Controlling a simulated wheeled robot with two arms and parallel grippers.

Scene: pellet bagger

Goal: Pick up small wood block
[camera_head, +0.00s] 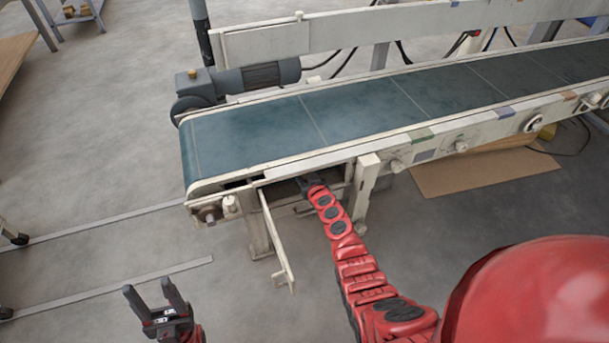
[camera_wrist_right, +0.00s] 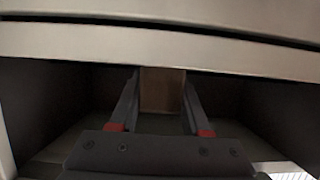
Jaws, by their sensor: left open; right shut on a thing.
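A small brown wood block (camera_wrist_right: 161,92) shows in the right wrist view, inside a dark compartment (camera_wrist_right: 45,95) under the conveyor. My right gripper (camera_wrist_right: 160,80) reaches into the compartment and is shut on the block, with one finger on each side of it. The block's top is hidden by the compartment's upper edge. In the head view my right arm goes under the conveyor's near side, and its fingers and the block are hidden there. My left gripper (camera_head: 148,286) is open and empty at the lower left, above the floor and away from the conveyor.
The conveyor with its blue belt (camera_head: 250,135) runs to the upper right. A cream door (camera_head: 273,235) stands open to the left of my right arm. A conveyor leg (camera_head: 363,190) is close on the arm's right. Cardboard (camera_head: 480,172) lies on the floor. The left floor is mostly clear.

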